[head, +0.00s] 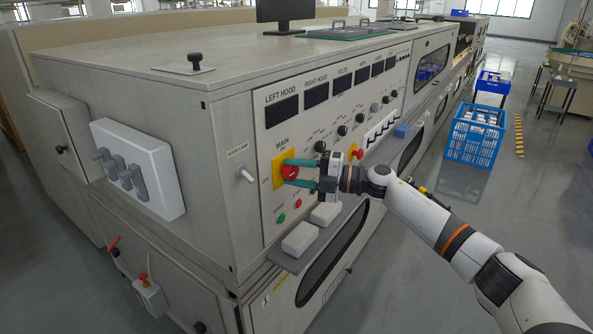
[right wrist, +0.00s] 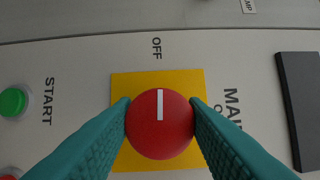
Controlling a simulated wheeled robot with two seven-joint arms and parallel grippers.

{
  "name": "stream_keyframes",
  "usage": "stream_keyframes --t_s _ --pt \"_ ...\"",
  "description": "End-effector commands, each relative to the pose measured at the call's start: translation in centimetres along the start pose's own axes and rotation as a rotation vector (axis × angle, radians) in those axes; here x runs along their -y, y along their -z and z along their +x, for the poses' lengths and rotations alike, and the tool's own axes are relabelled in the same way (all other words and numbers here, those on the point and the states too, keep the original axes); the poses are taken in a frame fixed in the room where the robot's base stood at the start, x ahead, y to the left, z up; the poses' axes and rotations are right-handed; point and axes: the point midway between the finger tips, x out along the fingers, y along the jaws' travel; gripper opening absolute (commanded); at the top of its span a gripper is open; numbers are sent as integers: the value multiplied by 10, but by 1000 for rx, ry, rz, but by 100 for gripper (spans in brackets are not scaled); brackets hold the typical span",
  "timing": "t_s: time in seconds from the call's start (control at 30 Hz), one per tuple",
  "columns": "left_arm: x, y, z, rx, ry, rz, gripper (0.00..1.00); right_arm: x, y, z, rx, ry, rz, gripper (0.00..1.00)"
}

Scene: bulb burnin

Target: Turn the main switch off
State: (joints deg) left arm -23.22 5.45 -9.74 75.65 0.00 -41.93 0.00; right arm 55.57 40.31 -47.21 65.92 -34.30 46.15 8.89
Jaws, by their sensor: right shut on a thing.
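The main switch is a round red knob (head: 289,172) on a yellow plate (head: 277,175) under the MAIN label on the machine's front panel. In the right wrist view, the red knob (right wrist: 160,133) fills the space between my fingers. Its white mark points up in that picture, toward the OFF label (right wrist: 157,48). A second label beside the plate is mostly hidden by a finger. My right gripper (head: 290,173) has teal fingers and is shut on the knob, one finger on each side. My left gripper is not in view.
A green START button (right wrist: 13,102) and a red button lie close to the knob. Two pale blocks (head: 299,238) rest on the ledge below the panel. Blue crates (head: 474,136) stand on the floor at right.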

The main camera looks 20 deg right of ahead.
Motion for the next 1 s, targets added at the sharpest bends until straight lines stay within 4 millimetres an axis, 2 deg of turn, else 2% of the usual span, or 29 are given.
stream_keyframes --t_s 0.7,0.73,0.8,0.83,1.0 --pt "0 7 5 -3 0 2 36 -2 -1 0 2 -31 -66 16" --pt "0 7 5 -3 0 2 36 -2 -1 0 2 -31 -66 44" --pt "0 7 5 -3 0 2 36 -2 -1 0 1 -30 -65 55" --pt "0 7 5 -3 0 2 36 -2 0 0 1 -30 -65 60" --pt "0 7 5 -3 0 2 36 -1 0 0 1 -28 -64 61"
